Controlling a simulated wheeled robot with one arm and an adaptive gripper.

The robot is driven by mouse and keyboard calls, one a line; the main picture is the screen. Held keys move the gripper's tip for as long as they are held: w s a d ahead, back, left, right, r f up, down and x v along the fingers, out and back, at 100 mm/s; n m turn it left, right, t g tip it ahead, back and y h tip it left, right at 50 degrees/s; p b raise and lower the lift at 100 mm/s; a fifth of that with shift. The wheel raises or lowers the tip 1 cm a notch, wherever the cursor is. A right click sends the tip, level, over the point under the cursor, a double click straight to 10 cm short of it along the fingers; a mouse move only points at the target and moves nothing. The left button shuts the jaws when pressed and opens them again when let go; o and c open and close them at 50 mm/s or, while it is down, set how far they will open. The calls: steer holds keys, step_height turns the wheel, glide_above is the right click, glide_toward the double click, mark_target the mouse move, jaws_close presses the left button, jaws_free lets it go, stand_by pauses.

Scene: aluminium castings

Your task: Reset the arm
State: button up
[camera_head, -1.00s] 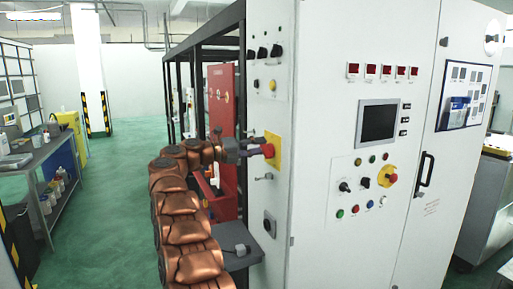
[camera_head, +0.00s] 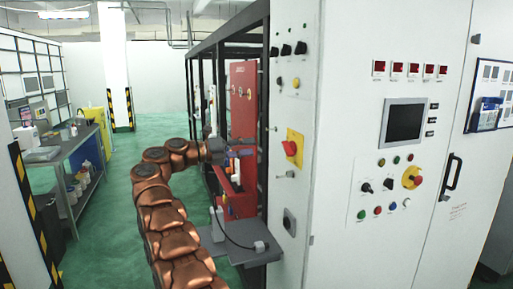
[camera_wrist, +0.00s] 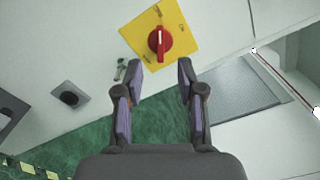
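My copper-coloured arm (camera_head: 170,205) reaches forward from the bottom of the head view and bends right at its far end. My gripper (camera_head: 238,153) is in front of the open black frame, to the left of the white cabinet's side and apart from it. In the wrist view my gripper (camera_wrist: 159,68) has its two purple-padded fingers spread, with nothing between them. Beyond the fingertips is a red rotary switch (camera_wrist: 160,42) on a yellow plate (camera_wrist: 178,22). The red switch also shows in the head view (camera_head: 290,148), clear of the gripper.
The white control cabinet (camera_head: 345,230) fills the right side. A grey shelf (camera_head: 215,244) with a small dark device juts out below the gripper. A red panel (camera_head: 243,100) stands inside the black frame. A workbench (camera_head: 75,145) is at left, with green floor (camera_head: 110,230) clear between.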

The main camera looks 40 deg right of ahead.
steer(key=shift+w+a, duration=0.15)
steer(key=shift+a, duration=0.25)
stand_by(0.3)
